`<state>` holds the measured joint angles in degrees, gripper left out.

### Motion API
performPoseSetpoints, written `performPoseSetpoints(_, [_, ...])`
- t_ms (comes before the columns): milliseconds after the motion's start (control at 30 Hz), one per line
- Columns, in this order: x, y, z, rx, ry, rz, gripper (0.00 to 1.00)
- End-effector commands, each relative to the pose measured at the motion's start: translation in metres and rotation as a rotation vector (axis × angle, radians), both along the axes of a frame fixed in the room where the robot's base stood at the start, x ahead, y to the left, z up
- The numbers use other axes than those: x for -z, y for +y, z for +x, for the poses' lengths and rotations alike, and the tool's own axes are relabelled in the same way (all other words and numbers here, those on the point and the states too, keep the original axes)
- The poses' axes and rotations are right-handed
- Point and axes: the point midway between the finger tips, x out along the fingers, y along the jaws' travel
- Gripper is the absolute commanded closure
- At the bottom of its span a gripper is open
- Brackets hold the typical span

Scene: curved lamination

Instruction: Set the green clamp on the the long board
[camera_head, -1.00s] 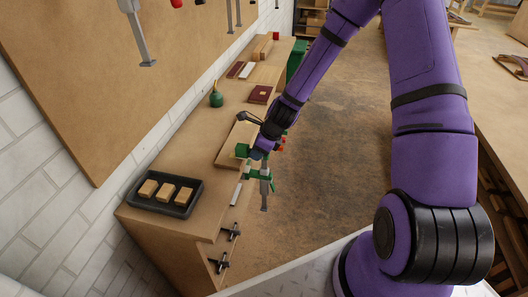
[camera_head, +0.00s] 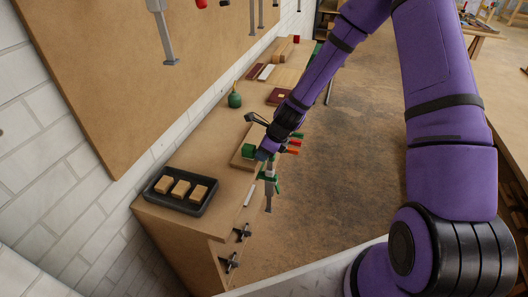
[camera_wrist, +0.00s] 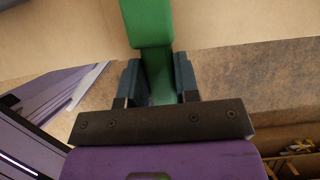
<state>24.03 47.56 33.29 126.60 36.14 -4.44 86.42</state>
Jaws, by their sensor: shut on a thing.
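The green clamp (camera_head: 270,186) has green parts and a grey bar that hangs down at the front edge of the bench. My gripper (camera_head: 263,155) is shut on it; in the wrist view my gripper (camera_wrist: 158,80) has a green part of the clamp (camera_wrist: 148,24) between its jaws. A tan board (camera_head: 239,163), seemingly the long board, lies on the bench beside and partly behind my gripper. A green block shape shows over this board. Red and orange handle ends show just right of my wrist. Whether the clamp touches the board is hidden.
The workbench (camera_head: 195,155) runs along the wall. A black tray (camera_head: 184,208) with tan blocks stands at its near end. A green bottle (camera_head: 235,100) and several wood pieces lie farther back. Black fittings (camera_head: 242,232) stick out from the bench side.

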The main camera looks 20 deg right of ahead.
Motion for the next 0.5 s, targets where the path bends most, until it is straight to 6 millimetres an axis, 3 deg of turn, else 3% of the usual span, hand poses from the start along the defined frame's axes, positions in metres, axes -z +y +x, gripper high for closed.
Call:
performPoseSetpoints(33, [-0.0003, 0.0001, 0.0002, 0.0, 0.0, 0.0, 0.64])
performPoseSetpoints(133, [-0.0002, 0.0001, 0.0001, 0.0, 0.0, 0.0, 0.41])
performPoseSetpoints(500, [-0.003, -0.0015, -0.001, 0.0, -0.001, -0.001, 0.41])
